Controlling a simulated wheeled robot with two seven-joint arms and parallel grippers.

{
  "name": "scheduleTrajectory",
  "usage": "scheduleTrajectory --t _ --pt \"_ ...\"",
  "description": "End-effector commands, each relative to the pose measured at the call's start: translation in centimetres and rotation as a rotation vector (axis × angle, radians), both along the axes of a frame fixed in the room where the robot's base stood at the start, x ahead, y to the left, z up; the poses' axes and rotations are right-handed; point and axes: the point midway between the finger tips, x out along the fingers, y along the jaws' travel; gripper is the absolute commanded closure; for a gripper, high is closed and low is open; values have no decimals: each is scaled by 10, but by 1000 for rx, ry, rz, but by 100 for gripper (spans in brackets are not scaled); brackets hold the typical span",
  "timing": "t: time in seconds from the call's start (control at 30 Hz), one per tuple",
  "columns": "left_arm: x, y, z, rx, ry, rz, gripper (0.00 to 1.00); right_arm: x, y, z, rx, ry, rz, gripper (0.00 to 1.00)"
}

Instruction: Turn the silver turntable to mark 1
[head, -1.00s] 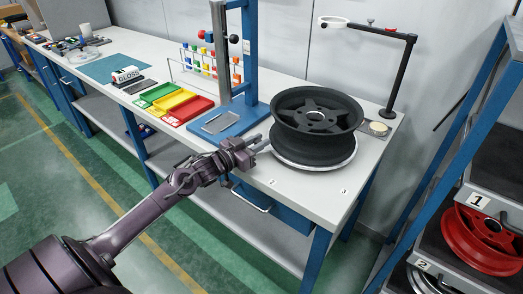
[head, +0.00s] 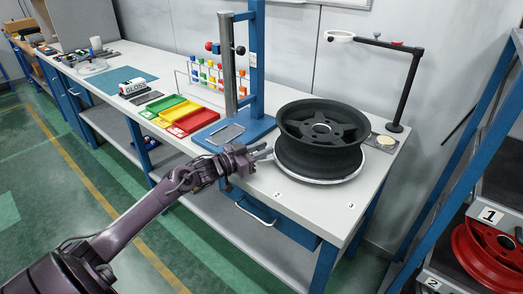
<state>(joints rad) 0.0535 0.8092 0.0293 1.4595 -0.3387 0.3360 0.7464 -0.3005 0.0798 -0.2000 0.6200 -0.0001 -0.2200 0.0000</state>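The silver turntable (head: 349,173) is a flat disc on the right end of the bench. A black wheel rim (head: 322,160) lies on it and hides most of it, so only a pale crescent of its edge shows. Number labels stand on the bench in front, a 2 (head: 277,194) and a 3 (head: 351,205); no label 1 is readable on the bench. My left gripper (head: 263,152) is at the left side of the turntable and rim, fingers pointing at them. Contact and finger gap are too small to tell. My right gripper is out of view.
A blue stand with a grey column (head: 228,66) rises left of the rim. Green, yellow and red trays (head: 191,122) lie further left. A black lamp-like arm (head: 408,88) stands behind right. A blue shelf with a red rim (head: 490,254) is at right.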

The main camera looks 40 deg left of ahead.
Motion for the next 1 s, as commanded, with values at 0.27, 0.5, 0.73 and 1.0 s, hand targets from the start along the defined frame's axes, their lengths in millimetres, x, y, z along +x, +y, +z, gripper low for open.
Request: scheduleTrajectory --t 0.27,0.5,0.73,1.0 --pt "0 0 1 0 -1 0 59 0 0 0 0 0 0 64" --pt "-5 2 -1 0 1 0 59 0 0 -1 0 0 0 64" --pt "-33 12 -2 0 3 0 59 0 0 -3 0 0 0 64" --pt "-64 24 -1 -1 1 -1 59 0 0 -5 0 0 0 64"
